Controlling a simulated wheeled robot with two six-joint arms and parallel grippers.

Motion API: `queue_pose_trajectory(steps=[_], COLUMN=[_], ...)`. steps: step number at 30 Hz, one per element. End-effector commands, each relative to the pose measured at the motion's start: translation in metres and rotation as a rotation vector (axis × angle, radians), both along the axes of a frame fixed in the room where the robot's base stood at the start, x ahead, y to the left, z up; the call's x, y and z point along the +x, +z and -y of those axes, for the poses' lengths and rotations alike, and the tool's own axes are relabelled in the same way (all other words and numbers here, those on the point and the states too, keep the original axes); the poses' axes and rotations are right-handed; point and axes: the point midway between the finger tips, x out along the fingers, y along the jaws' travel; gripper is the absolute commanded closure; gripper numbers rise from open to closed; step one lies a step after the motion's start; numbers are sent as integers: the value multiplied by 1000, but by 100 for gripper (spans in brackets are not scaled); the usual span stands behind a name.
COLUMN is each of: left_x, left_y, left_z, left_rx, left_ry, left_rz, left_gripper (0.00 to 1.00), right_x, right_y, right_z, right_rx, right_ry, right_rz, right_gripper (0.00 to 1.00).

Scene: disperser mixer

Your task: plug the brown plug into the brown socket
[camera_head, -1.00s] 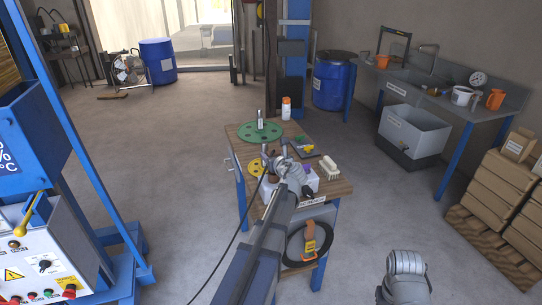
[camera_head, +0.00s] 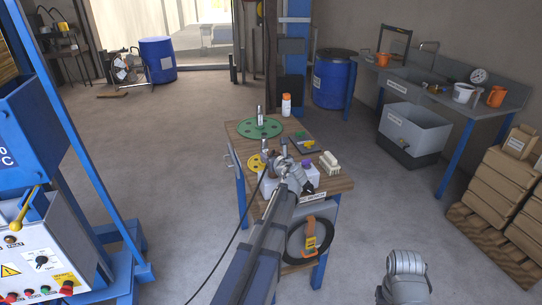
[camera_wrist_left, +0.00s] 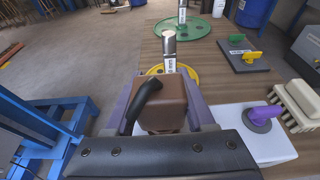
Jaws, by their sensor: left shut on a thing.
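My left gripper (camera_wrist_left: 168,112) is shut on the brown plug (camera_wrist_left: 165,100), a brown block between its purple-grey fingers. A black cable (camera_wrist_left: 145,95) leaves the plug and hangs to the floor in the head view. In the head view the left gripper (camera_head: 279,165) is over the workbench, and its own arm hides most of the plug. A white box (camera_wrist_left: 250,145) with a purple plug (camera_wrist_left: 262,115) on it lies to the right of the gripper. I cannot make out the brown socket; the gripper or the plug may cover it. My right gripper is not in view.
On the wooden workbench (camera_head: 236,140) are a green disc (camera_head: 259,128), a yellow disc (camera_head: 256,163), a brush (camera_head: 329,161) and a white bottle (camera_head: 286,105). A blue frame (camera_head: 75,140) stands at the left. Sacks (camera_head: 492,192) are stacked at the right.

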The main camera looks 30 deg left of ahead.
Motion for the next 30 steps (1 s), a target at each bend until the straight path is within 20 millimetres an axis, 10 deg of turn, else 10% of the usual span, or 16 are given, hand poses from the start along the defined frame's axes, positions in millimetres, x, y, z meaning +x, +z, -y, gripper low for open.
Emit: queue_pose_trajectory(steps=[5,6,15,30], left_x=[0,0,0,-11], left_y=[-6,-5,-5,2], left_z=[0,0,0,12], left_rx=[0,0,0,0], left_ry=[0,0,0,-2], left_rz=[0,0,0,0], left_gripper=[100,44,11,10], right_x=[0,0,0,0], right_y=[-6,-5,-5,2], right_z=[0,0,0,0], right_rx=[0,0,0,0], right_ry=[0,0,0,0], right_rz=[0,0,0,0], right_gripper=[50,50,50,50])
